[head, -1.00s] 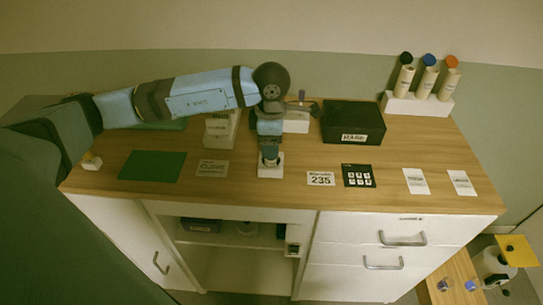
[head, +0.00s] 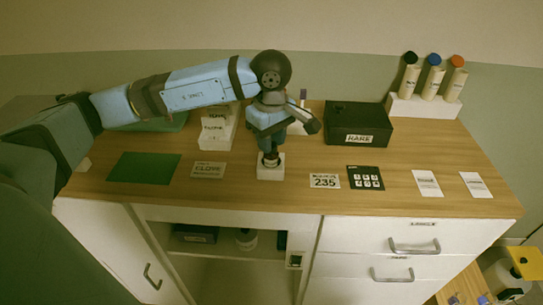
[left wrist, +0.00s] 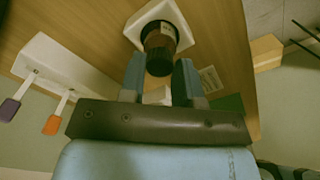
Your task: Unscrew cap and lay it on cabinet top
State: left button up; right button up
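A small brown bottle (head: 270,160) stands upright in a white block holder (head: 270,172) on the wooden cabinet top (head: 232,190). The left wrist view shows the bottle with its pale label (left wrist: 166,32) and dark cap (left wrist: 160,66). My left gripper (head: 272,150) points down over the bottle. Its two fingers (left wrist: 160,78) lie on either side of the cap and look shut on it; the contact is partly hidden. The cap still sits on the bottle. My right gripper is not in view.
A black box (head: 357,123) stands right of the arm. A white rack (head: 423,106) with three capped tubes is at the back right.

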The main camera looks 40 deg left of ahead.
pick_arm(q)
jog(key=shift+c, duration=1.1)
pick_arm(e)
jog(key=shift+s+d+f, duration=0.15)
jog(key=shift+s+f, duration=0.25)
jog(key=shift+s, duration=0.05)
